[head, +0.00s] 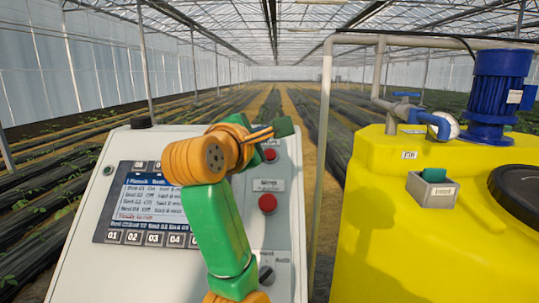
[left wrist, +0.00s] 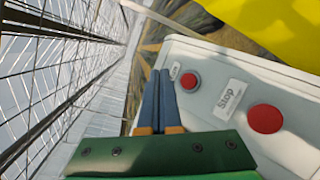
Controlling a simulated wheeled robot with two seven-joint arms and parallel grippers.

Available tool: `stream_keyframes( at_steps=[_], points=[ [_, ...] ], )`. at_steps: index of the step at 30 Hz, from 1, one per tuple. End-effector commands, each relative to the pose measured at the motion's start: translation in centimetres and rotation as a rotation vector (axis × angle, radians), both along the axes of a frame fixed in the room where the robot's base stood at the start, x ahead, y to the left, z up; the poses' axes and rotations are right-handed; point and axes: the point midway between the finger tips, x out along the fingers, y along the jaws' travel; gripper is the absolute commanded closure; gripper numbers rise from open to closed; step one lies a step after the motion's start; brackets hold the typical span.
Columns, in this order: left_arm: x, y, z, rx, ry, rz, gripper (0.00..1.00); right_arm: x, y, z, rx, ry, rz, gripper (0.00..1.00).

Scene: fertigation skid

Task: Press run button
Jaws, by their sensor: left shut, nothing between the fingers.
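The pale control panel (head: 125,250) stands in front of me. It has a small red button (head: 270,154) at its upper right and a larger red button (head: 267,203) below. In the left wrist view a "Stop" label lies between the small red button (left wrist: 190,80) and the larger one (left wrist: 265,118). No button clearly labelled run is readable. My left gripper (left wrist: 160,72) is shut and empty. Its fingertips show beside the small red button, near the panel's edge; contact cannot be told. In the head view my arm crosses the panel and hides part of it.
The panel has a display (head: 150,195) and a black knob (head: 266,276). A yellow tank (head: 390,230) stands to the right, with a blue motor (head: 497,90), pipes and a green button (head: 434,175) on a small box. A narrow gap separates panel and tank.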

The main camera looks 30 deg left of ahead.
Motion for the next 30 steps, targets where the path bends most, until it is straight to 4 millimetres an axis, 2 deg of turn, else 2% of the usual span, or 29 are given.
stream_keyframes(
  at_steps=[7,12,30],
  points=[
    [2.2,1.1,-2.9,0.000,0.002,0.000,1.00,0.2,0.1,-0.3,0.002,-0.006,-0.001,1.00],
    [3.1,1.5,-4.0,0.000,0.000,-0.001,1.00,0.2,0.3,-0.7,0.005,-0.005,-0.002,1.00],
    [3.4,1.7,-4.2,0.000,0.000,-0.001,1.00,0.2,0.4,-0.7,0.007,-0.005,-0.002,1.00]
  ],
)
